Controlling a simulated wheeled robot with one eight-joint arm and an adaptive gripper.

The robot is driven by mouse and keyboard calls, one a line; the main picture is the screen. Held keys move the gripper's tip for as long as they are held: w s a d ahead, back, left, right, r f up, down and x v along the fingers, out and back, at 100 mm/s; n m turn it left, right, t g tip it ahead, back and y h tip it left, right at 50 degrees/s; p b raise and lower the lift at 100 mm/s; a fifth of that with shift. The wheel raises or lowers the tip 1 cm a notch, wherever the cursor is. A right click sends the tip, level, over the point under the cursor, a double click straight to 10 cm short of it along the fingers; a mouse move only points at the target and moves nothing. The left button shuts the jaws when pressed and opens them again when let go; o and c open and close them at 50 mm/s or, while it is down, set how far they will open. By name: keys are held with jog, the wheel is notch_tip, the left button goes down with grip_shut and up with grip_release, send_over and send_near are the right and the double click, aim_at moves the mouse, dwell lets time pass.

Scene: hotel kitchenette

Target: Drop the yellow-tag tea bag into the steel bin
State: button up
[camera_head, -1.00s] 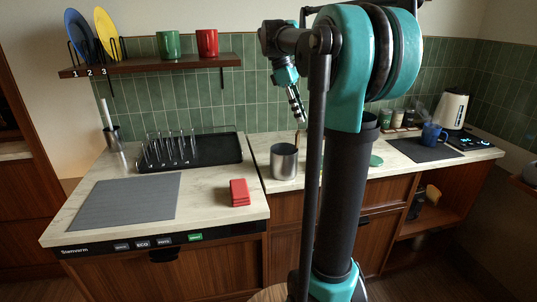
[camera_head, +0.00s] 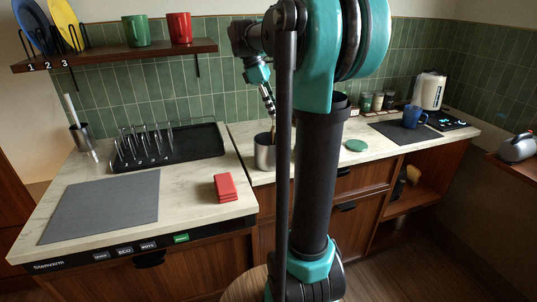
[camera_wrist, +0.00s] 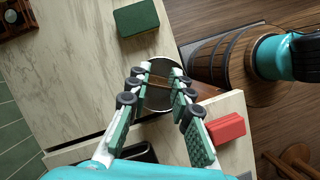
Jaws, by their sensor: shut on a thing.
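The steel bin (camera_head: 264,155) is an open metal cylinder standing on the counter, left of my arm. In the wrist view the bin (camera_wrist: 150,100) lies below my fingers, its round mouth partly hidden by them. My gripper (camera_head: 272,116) points down just above the bin's mouth. In the wrist view its fingers (camera_wrist: 161,76) are a little apart, closed on a thin brown thing (camera_wrist: 159,82) that spans between them. This seems to be the tea bag. It also shows as a narrow brown piece (camera_head: 273,128) at the bin's rim. I cannot make out the yellow tag.
A black tray with a rack (camera_head: 205,142) stands left of the bin.

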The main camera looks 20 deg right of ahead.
jog(key=shift+f, duration=0.1)
jog(key=o, duration=0.8)
jog(key=v, duration=1.2)
jog(key=shift+d, duration=0.1)
